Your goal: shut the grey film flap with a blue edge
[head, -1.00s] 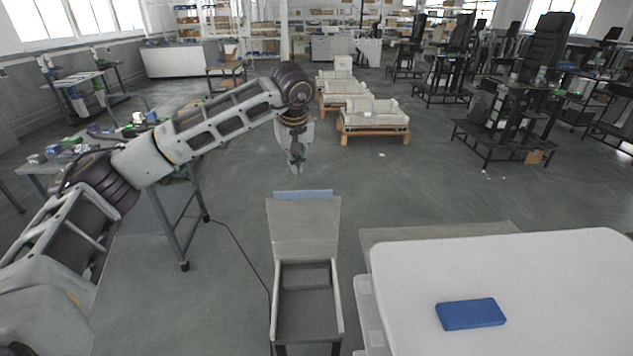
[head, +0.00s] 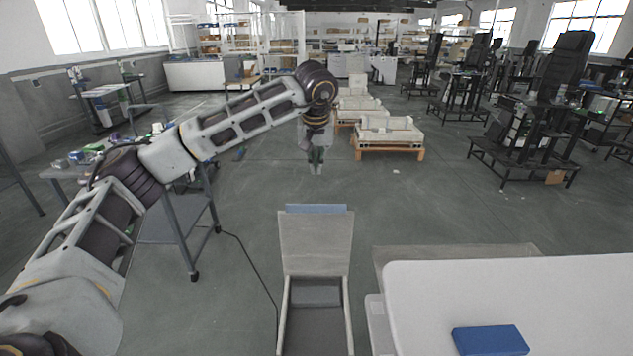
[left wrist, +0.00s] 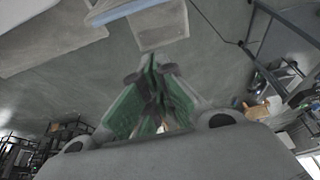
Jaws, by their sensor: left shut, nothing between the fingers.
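The grey film flap (head: 315,244) is raised at the far end of a grey open box (head: 316,318). Its blue edge (head: 316,209) runs along the top, so the flap stands open. My left gripper (head: 316,170) is shut and empty, above and beyond the blue edge in the head view, apart from it. In the left wrist view the shut green fingers (left wrist: 155,75) point toward the flap (left wrist: 162,28), and the blue edge (left wrist: 125,10) shows near the top. My right gripper is in neither view.
A white table (head: 560,295) with a blue block (head: 489,340) stands right of the box. A workbench with small items (head: 90,155) is at the left. Pallets with white parts (head: 390,135) stand behind. The floor between is clear.

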